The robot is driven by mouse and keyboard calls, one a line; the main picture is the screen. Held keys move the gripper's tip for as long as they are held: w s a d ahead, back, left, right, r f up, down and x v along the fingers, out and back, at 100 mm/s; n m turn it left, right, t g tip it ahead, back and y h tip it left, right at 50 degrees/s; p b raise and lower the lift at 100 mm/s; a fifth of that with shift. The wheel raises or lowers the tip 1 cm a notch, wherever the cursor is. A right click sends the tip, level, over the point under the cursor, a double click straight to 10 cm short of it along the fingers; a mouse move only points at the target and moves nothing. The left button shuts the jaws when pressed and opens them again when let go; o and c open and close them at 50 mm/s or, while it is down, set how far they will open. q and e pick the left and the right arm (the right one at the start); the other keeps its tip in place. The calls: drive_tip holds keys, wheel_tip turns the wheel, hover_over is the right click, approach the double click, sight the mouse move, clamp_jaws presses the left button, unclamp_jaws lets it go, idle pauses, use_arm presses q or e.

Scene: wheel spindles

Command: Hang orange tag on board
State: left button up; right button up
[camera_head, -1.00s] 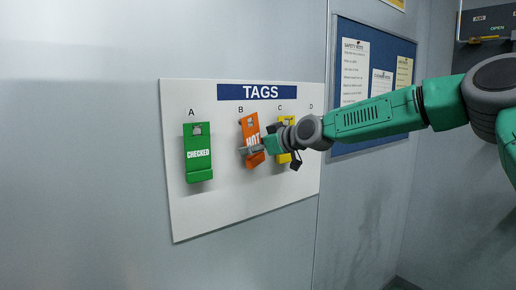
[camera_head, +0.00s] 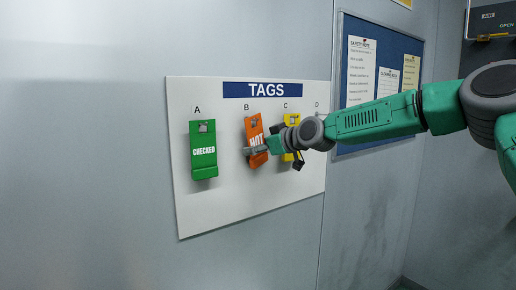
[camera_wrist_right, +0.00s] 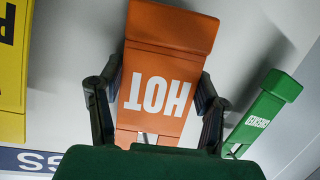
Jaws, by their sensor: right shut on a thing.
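The orange tag (camera_head: 254,139), marked HOT, is at the board (camera_head: 225,213) under the letter B and leans slightly. My right gripper (camera_head: 256,150) is shut on its lower part. In the right wrist view the orange tag (camera_wrist_right: 160,65) sits between the two dark fingers of my right gripper (camera_wrist_right: 157,100), and its printing is upside down. I cannot tell whether its top is on a hook, because the hook area does not show clearly. My left gripper is in neither view.
The green CHECKED tag (camera_head: 203,150) hangs under A, left of the orange tag. The yellow tag (camera_head: 291,126) under C is partly hidden by my right wrist. A blue notice board (camera_head: 375,52) with papers is on the wall to the right.

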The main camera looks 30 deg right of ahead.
drive_tip(key=o, duration=1.3)
drive_tip(key=shift+s, duration=0.1)
drive_tip(key=v, duration=1.1)
drive_tip(key=shift+s+d, duration=0.1)
drive_tip(key=shift+s, duration=0.2)
drive_tip(key=shift+f, duration=0.1)
